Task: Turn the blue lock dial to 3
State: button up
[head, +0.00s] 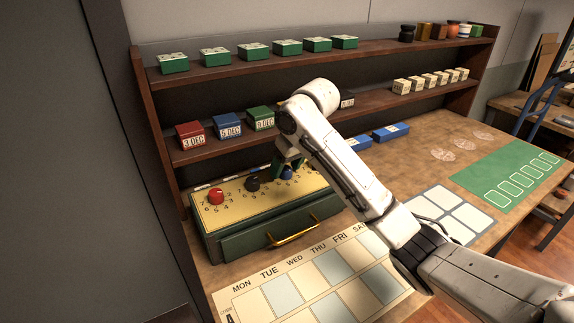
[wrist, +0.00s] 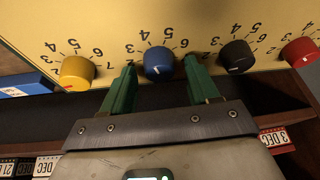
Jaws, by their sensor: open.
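The blue lock dial (wrist: 158,61) stands on the cream panel of the lock box, with numbers around it. My gripper (wrist: 160,76) is open, its green fingers on either side of the blue dial with visible gaps; contact does not show. A small white mark shows low on the dial's face, but I cannot tell which number it points to. In the head view the blue dial (head: 287,173) is partly hidden beneath my gripper (head: 288,163). Black (wrist: 236,57), red (wrist: 300,51) and yellow (wrist: 77,72) dials stand in the same row.
The green lock box (head: 275,231) has a brass handle (head: 293,229) on its front. A weekday calendar sheet (head: 310,283) lies before it. Shelves behind hold date boxes, including a red one (head: 190,135). Blue boxes (head: 391,131) lie right of my arm.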

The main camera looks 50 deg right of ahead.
jog(key=c, duration=1)
jog(key=shift+c, duration=0.2)
jog(key=shift+r+n+p, duration=0.15)
jog(key=shift+n+p, duration=0.25)
jog(key=shift+p, duration=0.05)
jog(key=n+y+p, duration=0.1)
jog(key=n+p, duration=0.1)
jog(key=shift+n, duration=0.3)
jog(key=shift+d+n+g+y+p, duration=0.1)
jog(key=shift+n+g+y+p, duration=0.15)
jog(key=shift+n+y+p, duration=0.6)
jog(key=shift+n+g+y+p, duration=0.1)
jog(key=shift+n+g+p, duration=0.25)
jog(key=shift+n, duration=1)
